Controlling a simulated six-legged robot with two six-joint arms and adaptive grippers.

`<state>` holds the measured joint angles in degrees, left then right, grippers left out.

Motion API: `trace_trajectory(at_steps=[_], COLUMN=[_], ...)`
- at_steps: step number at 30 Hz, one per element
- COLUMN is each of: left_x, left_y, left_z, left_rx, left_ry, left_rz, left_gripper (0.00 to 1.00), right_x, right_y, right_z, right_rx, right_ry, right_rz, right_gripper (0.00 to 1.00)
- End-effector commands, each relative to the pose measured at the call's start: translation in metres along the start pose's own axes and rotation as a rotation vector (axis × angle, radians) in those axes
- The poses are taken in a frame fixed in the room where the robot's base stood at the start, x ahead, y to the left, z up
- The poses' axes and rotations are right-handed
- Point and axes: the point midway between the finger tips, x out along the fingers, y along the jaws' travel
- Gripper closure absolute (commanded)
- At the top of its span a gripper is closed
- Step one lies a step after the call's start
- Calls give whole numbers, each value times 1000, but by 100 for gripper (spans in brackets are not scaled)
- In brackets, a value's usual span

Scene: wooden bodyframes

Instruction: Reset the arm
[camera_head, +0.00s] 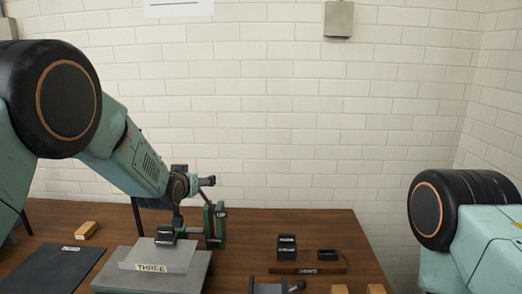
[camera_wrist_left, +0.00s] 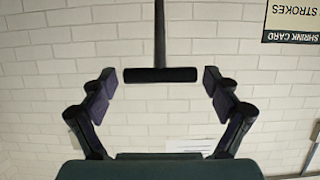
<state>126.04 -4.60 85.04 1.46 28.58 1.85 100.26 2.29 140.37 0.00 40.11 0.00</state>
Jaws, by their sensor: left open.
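My left arm (camera_head: 135,155) comes in from the left and slopes down over the wooden table, its wrist end above the grey platform. In the wrist view my left gripper (camera_wrist_left: 163,80) is open, its two dark fingers wide apart with nothing clasped between them. A black bar on a thin upright rod (camera_wrist_left: 160,75) appears between the fingers; I cannot tell its distance. A green upright piece marked UP (camera_head: 215,222) shows by the wrist in the head view. My right arm (camera_head: 455,225) shows only in part at the right edge; its gripper is out of view.
A pale block labelled THREE (camera_head: 152,267) sits on a grey platform (camera_head: 195,280). A dark mat (camera_head: 50,268) and a wooden block (camera_head: 86,230) lie left. Black parts (camera_head: 287,246) stand near a brown labelled strip (camera_head: 330,267). A wall sign (camera_wrist_left: 292,20) shows behind the gripper.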

Motion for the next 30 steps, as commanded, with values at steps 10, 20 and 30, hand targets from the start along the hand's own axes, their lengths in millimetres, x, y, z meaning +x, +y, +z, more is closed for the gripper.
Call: trace_trajectory(at_steps=[10,20,30], left_x=[7,-1,-40], left_y=[0,0,0], left_z=[0,0,-1], left_rx=[0,0,0], left_ry=[0,-1,1], left_rz=[0,0,0], left_gripper=[11,11,11], right_x=[0,0,0], right_y=[0,0,0], right_z=[0,0,0], right_rx=[0,0,0], right_ry=[0,0,0], right_rz=[0,0,0], right_gripper=[41,41,41])
